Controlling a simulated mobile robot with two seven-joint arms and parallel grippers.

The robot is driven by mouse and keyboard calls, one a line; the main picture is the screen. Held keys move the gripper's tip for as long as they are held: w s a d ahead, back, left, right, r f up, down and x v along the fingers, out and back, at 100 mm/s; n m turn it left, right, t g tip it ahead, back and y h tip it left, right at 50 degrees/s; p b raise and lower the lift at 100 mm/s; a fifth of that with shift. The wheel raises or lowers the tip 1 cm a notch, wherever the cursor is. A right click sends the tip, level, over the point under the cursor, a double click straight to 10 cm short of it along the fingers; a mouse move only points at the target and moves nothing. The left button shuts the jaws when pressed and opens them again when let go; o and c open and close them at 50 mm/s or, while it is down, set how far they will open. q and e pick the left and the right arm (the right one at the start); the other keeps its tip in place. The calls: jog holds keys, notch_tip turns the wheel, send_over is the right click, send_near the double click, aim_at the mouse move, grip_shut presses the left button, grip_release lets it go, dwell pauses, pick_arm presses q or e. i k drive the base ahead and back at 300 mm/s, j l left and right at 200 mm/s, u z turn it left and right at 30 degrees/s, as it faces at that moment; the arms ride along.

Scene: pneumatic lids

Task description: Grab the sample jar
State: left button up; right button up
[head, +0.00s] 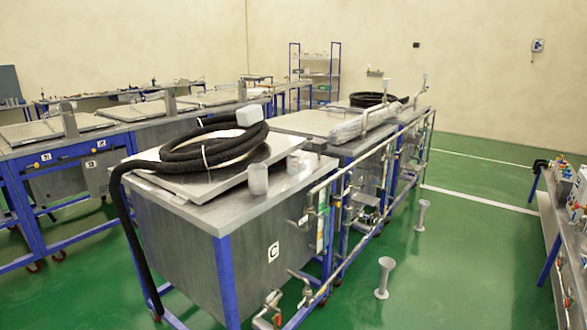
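A small whitish, translucent cup-shaped container (258,179), which looks like the sample jar, stands upright at the front edge of the flat lid on the nearest metal tank. A second small pale piece (292,163) sits just right of it and is too small to make out. A white rounded block (249,116) rests at the top right of the coiled black hose. Neither of my grippers is in view.
The black hose (205,153) lies coiled on the lid and hangs down the left side of the nearest tank (215,240). Pipes and valves (350,165) run along its right side. Two grey pedestals (384,278) (422,215) stand on open green floor, with a bench (565,225) at right.

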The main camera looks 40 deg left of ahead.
aim_at(292, 160)
jog(key=i, duration=1.35)
jog(key=i+u, duration=0.1)
jog(key=i, duration=1.2)
jog(key=i+l, duration=0.15)
jog(key=i, duration=1.2)
jog(key=i+u, duration=0.2)
jog(key=u, duration=1.2)
